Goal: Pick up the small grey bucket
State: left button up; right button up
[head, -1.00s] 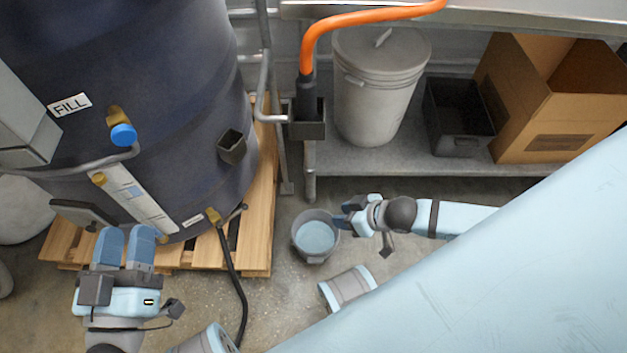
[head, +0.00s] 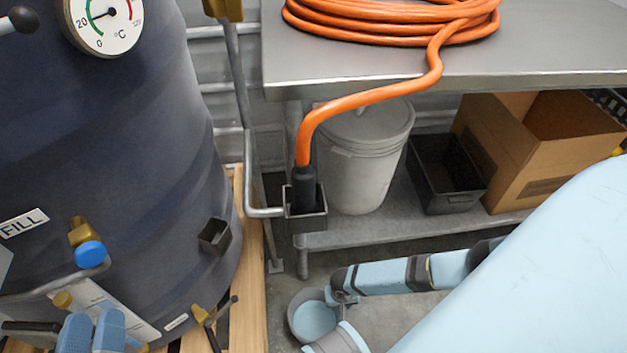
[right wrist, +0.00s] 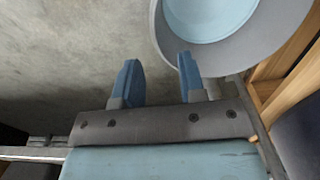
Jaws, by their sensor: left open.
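The small grey bucket (head: 292,318) stands at the bottom of the head view, with a pale blue surface inside. In the right wrist view the bucket (right wrist: 163,45) is at the top right, its rim partly behind one finger. My right gripper (right wrist: 158,75) has its two blue fingers apart, with no object clearly held between them. In the head view my right gripper (head: 340,290) is at the bucket's right side, its fingers mostly hidden; contact cannot be told. My left gripper (head: 92,328) is open and empty at the bottom left, away from the bucket.
A dark tank (head: 120,170) on a wooden pallet (head: 248,300) fills the left. A metal table (head: 540,45) carries a coiled orange hose (head: 390,25). Its lower shelf (head: 400,232) holds a lidded white bucket (head: 365,165), a black bin (head: 445,180) and a cardboard box (head: 540,150).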

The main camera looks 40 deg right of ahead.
aim_at(338, 311)
notch_tip(338, 311, down, 4)
jog(key=shift+f+b, duration=0.1)
jog(key=shift+b, duration=0.75)
notch_tip(338, 311, down, 4)
jog(key=b, duration=0.3)
jog(key=shift+f, duration=0.2)
jog(key=shift+f+b, duration=0.25)
jog(key=shift+b, duration=0.1)
pick_arm(q)
notch_tip(338, 311, down, 7)
jog(key=m+g, duration=0.1)
jog(key=g, duration=0.1)
jog(key=shift+w, duration=0.4)
jog(key=shift+d+f, duration=0.1)
pick_arm(e)
jog(key=shift+r, duration=0.1)
grip_shut()
